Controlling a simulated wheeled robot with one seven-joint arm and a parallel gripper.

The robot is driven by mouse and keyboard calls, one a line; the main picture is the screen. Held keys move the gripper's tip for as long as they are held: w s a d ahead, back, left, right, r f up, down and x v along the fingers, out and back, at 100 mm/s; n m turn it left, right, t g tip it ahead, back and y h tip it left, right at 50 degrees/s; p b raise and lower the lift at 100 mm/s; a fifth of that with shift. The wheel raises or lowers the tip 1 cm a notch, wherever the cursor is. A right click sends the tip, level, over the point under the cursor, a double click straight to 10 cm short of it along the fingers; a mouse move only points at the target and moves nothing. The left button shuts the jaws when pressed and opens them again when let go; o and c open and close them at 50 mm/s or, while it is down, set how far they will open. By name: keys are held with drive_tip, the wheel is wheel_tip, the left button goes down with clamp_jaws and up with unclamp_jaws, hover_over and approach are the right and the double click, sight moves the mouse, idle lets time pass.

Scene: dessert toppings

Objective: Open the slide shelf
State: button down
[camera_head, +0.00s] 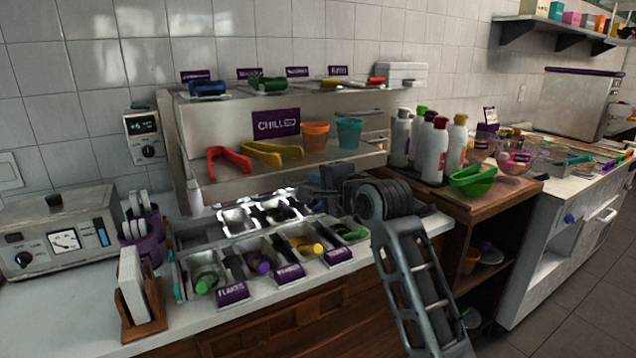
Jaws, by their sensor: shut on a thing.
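The chilled topping unit stands against the tiled wall, with a purple CHILLED sign (276,124) on it. Under its upper shelf (350,160) is a low steel section with a row of pans (236,221), apparently the slide shelf. My dark gripper (306,196) reaches in from the right at the right end of these pans. It is shut on what seems to be the slide shelf's edge. The fingertips are small and dark, so the exact contact is hard to see. My arm hides the right end of the unit.
A card holder (140,300), a purple cup (143,232) and a metered box (60,240) stand left.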

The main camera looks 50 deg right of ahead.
drive_tip(key=shift+f, duration=0.1)
drive_tip(key=shift+s+a+f+p, duration=0.15)
drive_tip(key=shift+s+p, duration=0.25)
drive_tip(key=shift+s, duration=0.2)
drive_tip(key=shift+s+a+r+p, duration=0.15)
drive_tip(key=shift+s+p, duration=0.25)
drive_tip(key=shift+s, duration=0.2)
drive_tip(key=shift+f, duration=0.1)
drive_tip(key=c, duration=1.2)
unclamp_jaws()
drive_tip(key=shift+s, duration=0.1)
drive_tip(key=v, duration=0.8)
drive_tip(key=shift+b, duration=0.4)
